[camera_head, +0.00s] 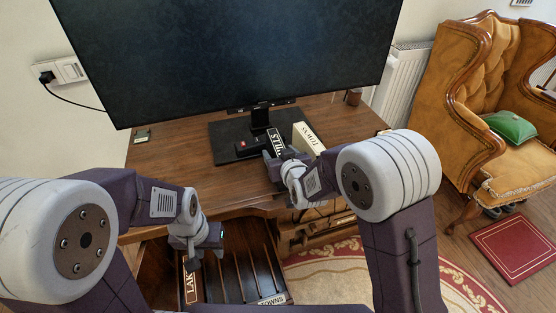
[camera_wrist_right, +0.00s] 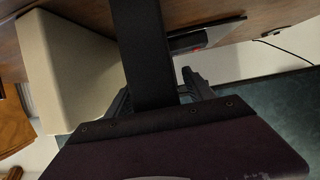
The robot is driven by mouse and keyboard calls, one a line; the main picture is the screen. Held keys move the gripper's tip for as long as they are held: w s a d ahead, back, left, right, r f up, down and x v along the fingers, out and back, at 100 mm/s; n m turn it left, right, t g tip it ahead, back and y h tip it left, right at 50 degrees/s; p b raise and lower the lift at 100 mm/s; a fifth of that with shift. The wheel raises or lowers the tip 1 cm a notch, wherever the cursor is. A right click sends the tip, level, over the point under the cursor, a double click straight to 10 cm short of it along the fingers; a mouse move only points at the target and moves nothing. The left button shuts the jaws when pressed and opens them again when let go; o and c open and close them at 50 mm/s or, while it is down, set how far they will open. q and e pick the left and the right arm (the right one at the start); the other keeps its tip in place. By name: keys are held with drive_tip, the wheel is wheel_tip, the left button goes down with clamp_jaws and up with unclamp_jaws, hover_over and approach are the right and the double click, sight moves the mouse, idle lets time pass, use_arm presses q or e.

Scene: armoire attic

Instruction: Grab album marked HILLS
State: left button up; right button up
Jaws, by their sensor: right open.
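The HILLS album (camera_head: 276,140) stands on the desk in front of the monitor stand, dark with a white label whose first letters are hidden. My right gripper (camera_head: 284,158) is at its near end, open. In the right wrist view a dark slab, apparently this album (camera_wrist_right: 150,60), runs between the fingers of the right gripper (camera_wrist_right: 155,95), one on each side. I cannot tell whether they touch it. The cream TOWNS album (camera_head: 309,137) stands just right of it and shows as a pale block in the wrist view (camera_wrist_right: 60,75). My left gripper (camera_head: 192,256) hangs over the slotted rack; its jaws are unclear.
The slotted rack (camera_head: 230,272) below the desk's front edge carries labels reading LAK (camera_head: 190,286) and TOWNS (camera_head: 272,299). The large monitor (camera_head: 235,55) stands behind the albums. A small black box with a red mark (camera_head: 248,147) lies left of HILLS.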

clamp_jaws()
wheel_tip(320, 180, up, 10)
drive_tip(key=p, duration=0.4)
drive_tip(key=shift+p, duration=0.35)
